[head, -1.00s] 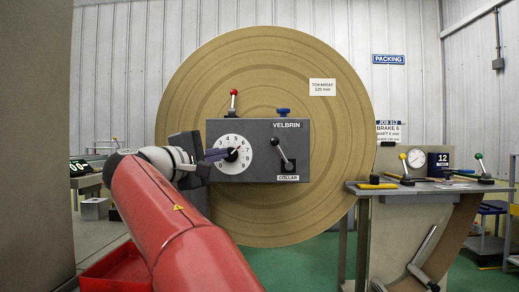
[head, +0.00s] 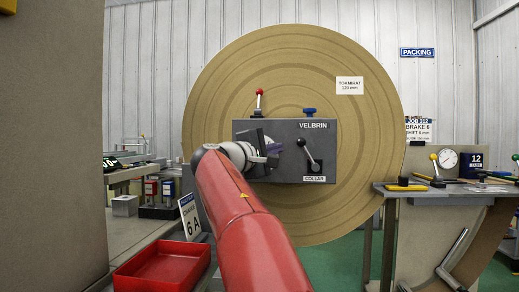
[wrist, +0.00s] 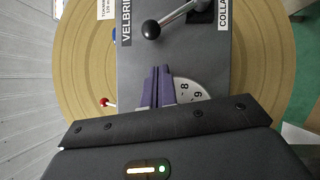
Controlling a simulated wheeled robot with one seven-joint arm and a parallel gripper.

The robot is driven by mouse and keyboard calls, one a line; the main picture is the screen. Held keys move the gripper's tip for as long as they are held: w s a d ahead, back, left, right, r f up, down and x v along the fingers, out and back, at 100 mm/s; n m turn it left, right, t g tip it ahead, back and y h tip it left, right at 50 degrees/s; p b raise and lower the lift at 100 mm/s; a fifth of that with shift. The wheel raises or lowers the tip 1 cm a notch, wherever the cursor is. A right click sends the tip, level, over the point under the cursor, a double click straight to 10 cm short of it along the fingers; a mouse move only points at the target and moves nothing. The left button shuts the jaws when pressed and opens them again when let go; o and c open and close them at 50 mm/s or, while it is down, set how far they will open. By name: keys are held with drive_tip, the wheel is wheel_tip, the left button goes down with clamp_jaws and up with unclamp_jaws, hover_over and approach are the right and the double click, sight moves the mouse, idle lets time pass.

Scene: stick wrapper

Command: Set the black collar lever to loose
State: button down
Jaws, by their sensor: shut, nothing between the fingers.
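The black collar lever (head: 309,154) sits on the right of the grey Velbrin panel (head: 258,130), above the COLLAR label (head: 314,179). Its ball knob points up and left from the pivot. In the wrist view, the lever's black knob (wrist: 151,29) lies beyond the fingertips, apart from them. My gripper (head: 279,149) is in front of the panel's left half, left of the lever, and hides most of the white number dial. Its purple fingers (wrist: 157,72) are shut together and empty, with part of the dial (wrist: 188,91) beside them.
A red-knobbed lever (head: 259,102) and a blue knob (head: 309,111) stand on the panel's top edge. The large brown roll (head: 215,110) is behind. A bench (head: 440,189) with tools and levers stands right. A red tray (head: 162,268) is at lower left.

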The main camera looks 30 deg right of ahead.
sight(307, 153)
drive_tip(key=shift+s+d+r, duration=0.2)
drive_tip(key=shift+s+d, duration=0.2)
drive_tip(key=shift+d, duration=0.35)
drive_tip(key=shift+s+d+r, duration=0.2)
drive_tip(key=shift+s+d, duration=0.2)
drive_tip(key=shift+d, duration=0.3)
drive_tip(key=shift+s, duration=0.1)
drive_tip(key=shift+d+r+m, duration=0.1)
drive_tip(key=shift+r+m, duration=0.15)
drive_tip(key=shift+m, duration=0.15)
